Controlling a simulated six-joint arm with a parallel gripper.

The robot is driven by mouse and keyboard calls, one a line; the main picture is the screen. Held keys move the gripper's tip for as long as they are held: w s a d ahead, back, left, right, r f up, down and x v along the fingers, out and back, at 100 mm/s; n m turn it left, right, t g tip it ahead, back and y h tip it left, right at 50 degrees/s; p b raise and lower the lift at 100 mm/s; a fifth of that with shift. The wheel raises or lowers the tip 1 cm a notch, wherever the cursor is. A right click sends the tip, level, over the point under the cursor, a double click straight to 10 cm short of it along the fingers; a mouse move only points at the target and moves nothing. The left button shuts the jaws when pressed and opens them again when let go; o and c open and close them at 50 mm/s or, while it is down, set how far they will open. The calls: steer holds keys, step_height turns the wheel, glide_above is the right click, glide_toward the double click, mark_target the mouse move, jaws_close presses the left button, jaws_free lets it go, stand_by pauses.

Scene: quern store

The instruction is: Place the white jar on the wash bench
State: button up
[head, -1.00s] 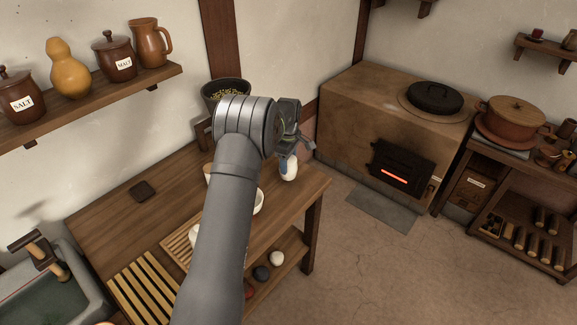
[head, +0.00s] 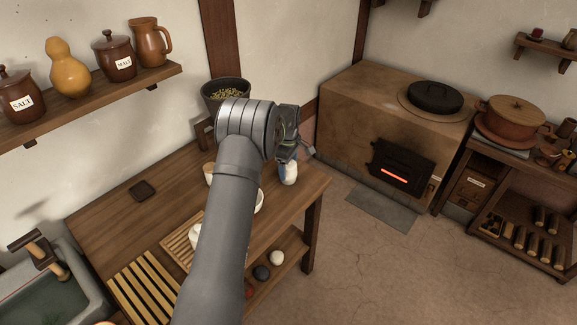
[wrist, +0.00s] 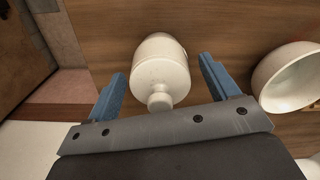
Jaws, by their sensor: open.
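The white jar (head: 290,173) shows at the right end of the wooden bench (head: 120,215), partly hidden by my gripper (head: 292,160). In the wrist view the white jar (wrist: 158,65) has a round body and a narrow neck that points toward my gripper's palm. My gripper (wrist: 164,72) is open, with one blue finger on each side of the jar and a visible gap on both sides. I cannot tell whether this wooden bench, beside the sink, is the wash bench.
A white bowl (wrist: 290,78) is close to the right finger. A slatted rack (head: 145,287) and a dark square (head: 142,191) are on the bench, and a dark pot (head: 225,92) is behind my arm. A sink (head: 50,300) is at left; a stove (head: 350,110) stands across the floor.

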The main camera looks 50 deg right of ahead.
step_height(320, 180, up, 12)
stand_by(0.4)
steer(key=shift+f, duration=0.15)
step_height(320, 180, down, 12)
steer(key=shift+r, duration=1.9)
steer(key=shift+f, duration=0.15)
